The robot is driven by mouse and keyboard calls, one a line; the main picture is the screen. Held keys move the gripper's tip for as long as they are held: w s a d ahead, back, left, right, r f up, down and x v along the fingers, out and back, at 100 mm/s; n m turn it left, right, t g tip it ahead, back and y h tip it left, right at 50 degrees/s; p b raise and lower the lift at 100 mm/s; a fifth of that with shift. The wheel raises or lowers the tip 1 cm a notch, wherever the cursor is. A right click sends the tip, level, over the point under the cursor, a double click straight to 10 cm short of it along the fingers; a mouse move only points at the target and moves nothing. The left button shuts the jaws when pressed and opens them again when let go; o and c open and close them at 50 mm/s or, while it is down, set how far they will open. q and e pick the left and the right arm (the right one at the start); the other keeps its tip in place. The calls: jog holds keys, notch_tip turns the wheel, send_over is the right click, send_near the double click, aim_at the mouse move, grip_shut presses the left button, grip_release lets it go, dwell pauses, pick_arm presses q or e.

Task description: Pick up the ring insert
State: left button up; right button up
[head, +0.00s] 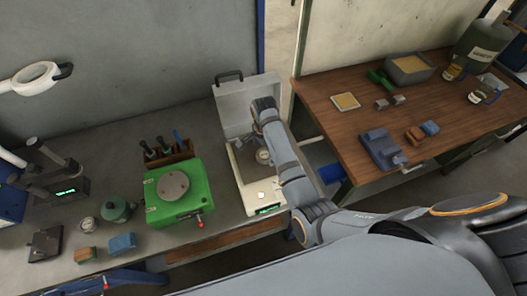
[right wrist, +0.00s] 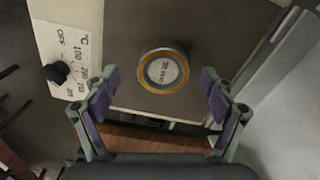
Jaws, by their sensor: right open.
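A round piece with an orange-gold rim and a pale, lettered centre (right wrist: 163,70), which I take to be the ring insert, lies on a dark grey surface in the right wrist view. My right gripper (right wrist: 158,88) is open and empty, with one finger to each side of it and apart from it. In the head view my right arm reaches over the white case with the raised lid (head: 245,188). The forearm hides part of the case, and the fingers do not show clearly there. My left gripper is not in view.
In the head view, a green device (head: 180,205) is left of the case and a wooden table (head: 335,125) is right.

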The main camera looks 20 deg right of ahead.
jog(key=shift+w+d+f, duration=0.35)
jog(key=shift+w+f, duration=0.2)
jog(key=shift+f, duration=0.25)
jog(key=shift+s+a+r, duration=0.1)
jog(key=shift+a, duration=0.1)
jog(key=shift+c, duration=0.5)
jog(key=shift+s+a+r, duration=0.15)
jog(key=shift+s, duration=0.1)
jog(key=shift+c, duration=1.2)
jog(key=shift+s, duration=0.15)
jog(key=shift+c, duration=2.4)
jog(key=c, duration=0.5)
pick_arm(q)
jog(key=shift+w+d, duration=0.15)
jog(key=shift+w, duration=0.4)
pick_arm(e)
grip_shut()
